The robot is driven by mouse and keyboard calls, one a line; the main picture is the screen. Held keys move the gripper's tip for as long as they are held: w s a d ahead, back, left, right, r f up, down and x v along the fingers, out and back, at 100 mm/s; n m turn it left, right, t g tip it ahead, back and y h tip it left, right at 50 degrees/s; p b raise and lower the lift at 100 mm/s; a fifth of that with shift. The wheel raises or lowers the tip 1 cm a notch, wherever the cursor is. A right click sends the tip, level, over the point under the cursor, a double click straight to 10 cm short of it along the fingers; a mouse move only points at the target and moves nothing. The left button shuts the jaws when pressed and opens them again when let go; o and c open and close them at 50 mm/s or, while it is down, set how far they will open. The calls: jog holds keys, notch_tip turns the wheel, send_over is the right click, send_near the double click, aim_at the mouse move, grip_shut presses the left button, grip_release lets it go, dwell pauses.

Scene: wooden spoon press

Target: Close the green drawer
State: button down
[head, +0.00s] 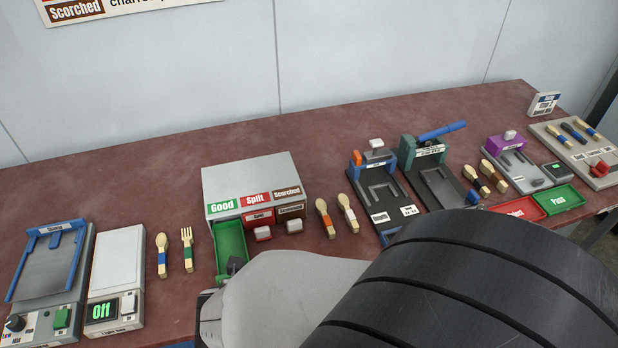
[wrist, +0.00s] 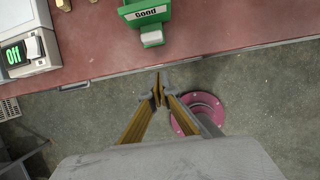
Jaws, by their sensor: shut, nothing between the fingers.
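The green drawer (head: 230,243) stands pulled out from the left column of a grey cabinet (head: 245,180), under the green "Good" label. The wrist view shows its front with the "Good" tag (wrist: 147,14) and its green and white handle (wrist: 152,36). My gripper (wrist: 160,82) is shut and empty. In the wrist view its fingertips are beyond the table's front edge, below the handle in the picture, with a visible gap to it. In the head view my arm hides most of my gripper and the drawer's front end.
The red "Split" (head: 262,233) and brown "Scorched" (head: 294,226) drawers beside it are shut, with grey handles sticking out. Spoons (head: 325,219) and presses are to the right.

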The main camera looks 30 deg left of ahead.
jog(key=shift+w+a+f, duration=0.75)
jog(key=shift+w+a, duration=0.15)
jog(key=shift+w+a+f, duration=0.7)
jog(key=shift+w+a, duration=0.2)
jog(key=shift+w+a, duration=0.1)
jog(key=shift+a, duration=0.05)
send_over(232, 244)
jog(key=s+d, duration=0.3)
jog(key=shift+w+a, duration=0.65)
jog(key=shift+w+a+r, duration=0.1)
jog(key=shift+w, duration=0.05)
dwell(0.3)
